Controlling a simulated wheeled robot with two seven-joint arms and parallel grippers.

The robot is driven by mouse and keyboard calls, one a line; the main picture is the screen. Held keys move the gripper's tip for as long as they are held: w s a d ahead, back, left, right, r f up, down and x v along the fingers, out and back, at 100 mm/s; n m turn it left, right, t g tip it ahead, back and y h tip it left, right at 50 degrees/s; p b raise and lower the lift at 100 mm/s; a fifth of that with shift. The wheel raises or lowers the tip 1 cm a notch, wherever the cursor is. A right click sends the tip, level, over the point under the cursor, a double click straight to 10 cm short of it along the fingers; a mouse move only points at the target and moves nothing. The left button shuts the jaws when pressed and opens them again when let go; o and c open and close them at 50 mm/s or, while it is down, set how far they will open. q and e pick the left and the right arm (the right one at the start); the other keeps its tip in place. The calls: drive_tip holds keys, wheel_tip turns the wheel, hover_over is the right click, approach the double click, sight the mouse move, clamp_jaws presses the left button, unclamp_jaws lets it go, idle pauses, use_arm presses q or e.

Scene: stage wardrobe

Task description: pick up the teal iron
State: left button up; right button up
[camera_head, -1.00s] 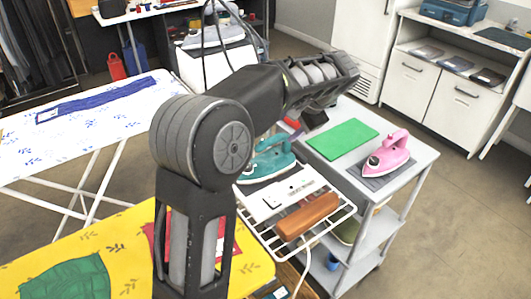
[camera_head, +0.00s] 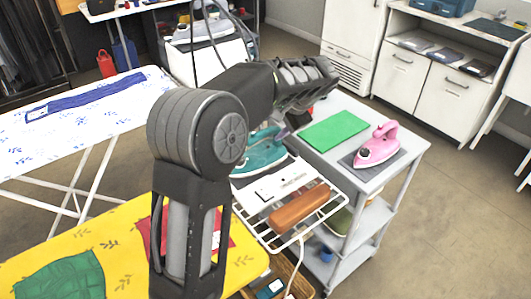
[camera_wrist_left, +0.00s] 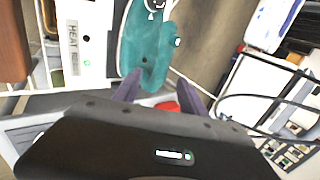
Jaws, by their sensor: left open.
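In the left wrist view the iron (camera_wrist_left: 146,48) lies just beyond my left gripper (camera_wrist_left: 162,90). The two dark fingers are apart, with the iron's end close to the gap between them. No grip on it shows, and I cannot tell whether they touch it. In the head view the fingertips are hidden behind the wrist. My right gripper is not in view.
A green mat (camera_head: 335,131) and a pink iron (camera_head: 377,146) share the trolley. A yellow ironing board (camera_head: 120,235) is at lower left.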

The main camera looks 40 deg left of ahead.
sight(271, 129)
use_arm(q)
drive_tip(key=x, duration=0.4)
drive_tip(key=shift+f, duration=0.15)
drive_tip(key=shift+d, duration=0.1)
clamp_jaws()
idle(0.6)
